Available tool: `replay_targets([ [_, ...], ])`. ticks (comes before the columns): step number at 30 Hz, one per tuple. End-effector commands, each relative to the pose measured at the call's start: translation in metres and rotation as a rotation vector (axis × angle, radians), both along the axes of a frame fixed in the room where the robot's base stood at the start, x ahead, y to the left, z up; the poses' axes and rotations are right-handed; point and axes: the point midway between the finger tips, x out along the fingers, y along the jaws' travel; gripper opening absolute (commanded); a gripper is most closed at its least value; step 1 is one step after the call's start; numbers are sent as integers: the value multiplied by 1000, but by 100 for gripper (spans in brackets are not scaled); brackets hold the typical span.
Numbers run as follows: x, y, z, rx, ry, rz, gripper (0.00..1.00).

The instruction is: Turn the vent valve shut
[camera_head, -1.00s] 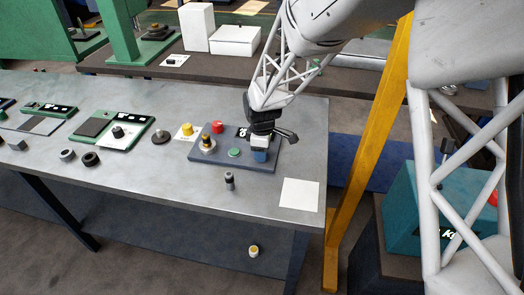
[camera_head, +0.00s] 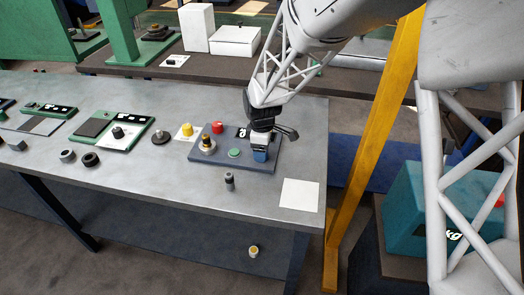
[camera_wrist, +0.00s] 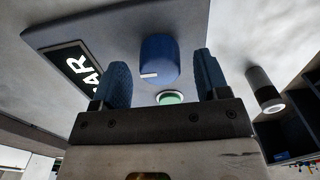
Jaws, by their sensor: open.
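A blue knob (camera_wrist: 158,58) with a white pointer mark, which I take to be the vent valve, stands on the slate-blue panel (camera_wrist: 75,30). In the wrist view it sits between my gripper's two blue fingers, with a visible gap on each side. My gripper (camera_head: 261,155) is open over the right part of the panel (camera_head: 226,164).
The panel also carries a red button (camera_head: 217,127), a green button (camera_head: 234,153), a brass-based knob (camera_head: 208,144) and a label display (camera_wrist: 82,70). A small grey cylinder (camera_head: 229,181) stands in front. A white sheet (camera_head: 300,195) lies to the right.

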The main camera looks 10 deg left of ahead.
Motion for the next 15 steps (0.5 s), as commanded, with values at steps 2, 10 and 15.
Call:
replay_targets([
  [2,0,0,10,1,-1,0,68],
  [10,0,0,44,1,-2,0,68],
  [15,0,0,60,1,-2,0,68],
])
